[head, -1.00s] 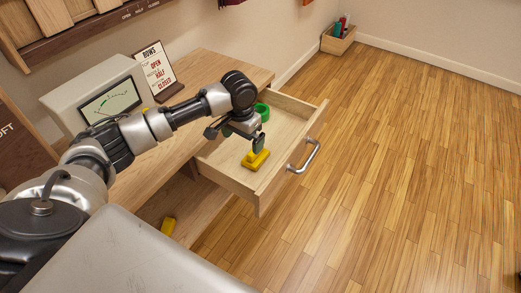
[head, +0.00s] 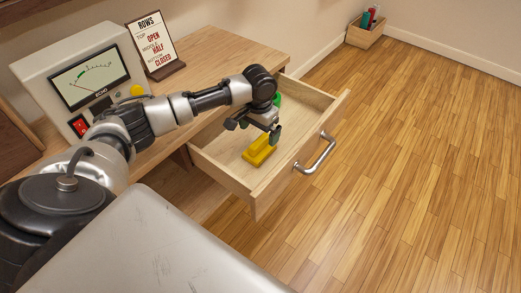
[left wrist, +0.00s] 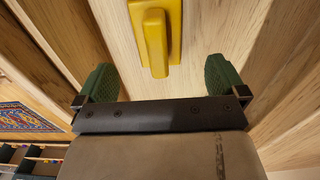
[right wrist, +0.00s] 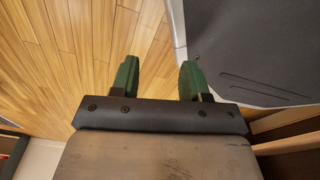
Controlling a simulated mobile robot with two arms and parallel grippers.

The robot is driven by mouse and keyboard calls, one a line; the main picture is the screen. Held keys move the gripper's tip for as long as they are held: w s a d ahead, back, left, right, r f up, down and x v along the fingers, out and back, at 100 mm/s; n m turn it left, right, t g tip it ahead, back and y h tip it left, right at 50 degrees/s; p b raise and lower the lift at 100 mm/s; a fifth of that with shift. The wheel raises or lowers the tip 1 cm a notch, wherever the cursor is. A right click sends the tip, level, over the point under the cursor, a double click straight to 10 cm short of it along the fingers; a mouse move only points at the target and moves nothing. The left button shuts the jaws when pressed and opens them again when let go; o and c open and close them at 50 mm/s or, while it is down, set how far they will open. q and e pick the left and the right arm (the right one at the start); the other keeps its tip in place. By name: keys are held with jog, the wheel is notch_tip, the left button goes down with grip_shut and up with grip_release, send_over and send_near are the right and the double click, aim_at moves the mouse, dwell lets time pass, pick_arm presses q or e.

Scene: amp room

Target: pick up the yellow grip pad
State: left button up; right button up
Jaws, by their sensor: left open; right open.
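The yellow grip pad (head: 260,150) lies on the floor of the open wooden drawer (head: 222,178). It has a flat base with a raised bar along it. My left gripper (head: 262,127) is open and empty above the drawer, close to the pad's far side. In the left wrist view the pad (left wrist: 155,38) lies ahead of the open left gripper (left wrist: 162,78), roughly centred between the green fingers and apart from them. My right gripper (right wrist: 158,75) shows only in the right wrist view, open and empty, over wooden floor and a grey surface.
A green object (head: 278,98) is in the drawer behind my left gripper, partly hidden. The drawer has a metal handle (head: 315,155) on its front. A meter box (head: 88,80) and a sign (head: 152,45) stand on the desk (head: 205,62).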

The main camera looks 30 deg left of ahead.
aim_at(260, 147)
pick_arm(q)
notch_tip(260, 147, down, 3)
jog(key=shift+r, duration=0.1)
jog(key=shift+s+d+f+b, duration=0.1)
jog(key=shift+f+b, duration=0.25)
jog(key=shift+f, duration=0.85)
jog(key=shift+d+f+b, duration=0.1)
jog(key=shift+f+b, duration=0.25)
jog(key=shift+f, duration=0.8)
pick_arm(e)
jog(key=w+r, duration=0.2)
jog(key=w, duration=0.1)
jog(key=w+r, duration=0.1)
jog(key=shift+w+a, duration=0.15)
jog(key=shift+a, duration=0.2)
pick_arm(q)
jog(key=shift+c, duration=0.5)
pick_arm(e)
jog(key=shift+f, duration=0.1)
pick_arm(q)
jog(key=c, duration=1)
